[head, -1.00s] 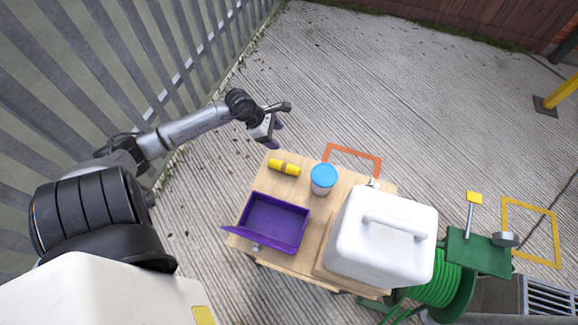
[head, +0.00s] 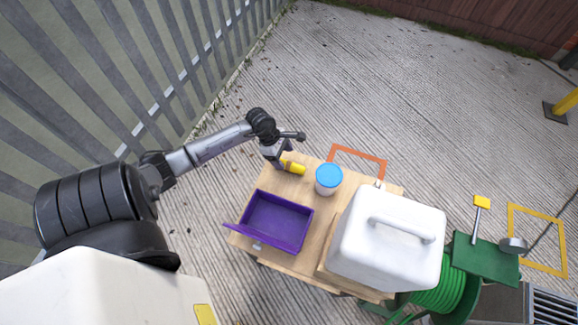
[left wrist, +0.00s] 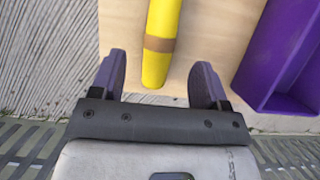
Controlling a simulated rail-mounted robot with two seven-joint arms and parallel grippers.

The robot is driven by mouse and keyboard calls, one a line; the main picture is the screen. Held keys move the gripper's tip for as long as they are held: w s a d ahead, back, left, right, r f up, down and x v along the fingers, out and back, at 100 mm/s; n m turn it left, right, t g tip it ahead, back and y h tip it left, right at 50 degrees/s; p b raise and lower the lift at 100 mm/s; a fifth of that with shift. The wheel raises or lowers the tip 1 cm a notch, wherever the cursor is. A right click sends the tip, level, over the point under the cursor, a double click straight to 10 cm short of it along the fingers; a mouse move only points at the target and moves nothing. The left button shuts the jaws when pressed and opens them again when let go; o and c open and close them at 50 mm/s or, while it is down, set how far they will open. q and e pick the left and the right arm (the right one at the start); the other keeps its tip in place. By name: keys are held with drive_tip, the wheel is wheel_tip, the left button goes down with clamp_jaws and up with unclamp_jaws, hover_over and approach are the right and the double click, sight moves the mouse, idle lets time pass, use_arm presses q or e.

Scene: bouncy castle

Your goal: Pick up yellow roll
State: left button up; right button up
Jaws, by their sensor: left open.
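The yellow roll (head: 294,168) lies on the wooden table top near its far left corner. It has a brown band, which shows in the left wrist view, where the roll (left wrist: 158,65) lies lengthwise between the fingertips. My left gripper (head: 280,161) is at the left end of the roll and partly covers it in the head view. In the left wrist view its two purple fingers (left wrist: 158,78) are spread apart, one on each side of the roll's near end, with gaps to both sides. My right gripper is not in view.
A purple open bin (head: 276,222) stands on the table (head: 322,232) near the roll. A blue-lidded tub (head: 328,180) stands to the roll's right. A white cooler box (head: 385,240) fills the right side. A metal fence (head: 110,80) runs along the left.

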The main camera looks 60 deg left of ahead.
sight(287, 163)
use_arm(q)
drive_tip(key=shift+b+x, duration=0.5)
drive_tip(key=shift+x, duration=2.15)
drive_tip(key=shift+c, duration=0.5)
drive_tip(key=c, duration=0.9)
